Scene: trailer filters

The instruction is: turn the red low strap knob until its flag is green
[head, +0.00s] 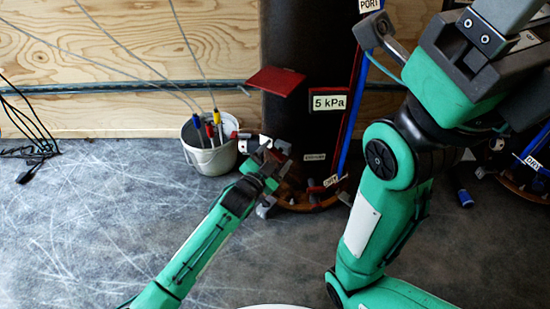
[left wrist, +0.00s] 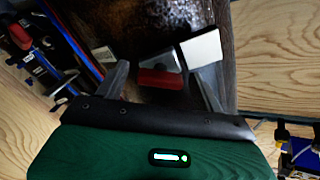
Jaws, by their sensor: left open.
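My left gripper (head: 274,165) is at the foot of the dark upright cylinder (head: 290,120) in the head view, with its fingers open. In the left wrist view a small red part (left wrist: 160,78) with a grey top lies between the open fingers, and it looks like the strap knob. I cannot tell whether the fingers touch it. A white plate (left wrist: 201,48) is just beside it. In the head view the gripper largely hides the knob. I see no green flag for it.
A red plate (head: 275,80) sticks out from the cylinder's upper left, next to a "5 kPa" label (head: 327,102). A white bucket (head: 209,152) with cables stands to the left. A blue tube (head: 354,105) runs down the cylinder's right side.

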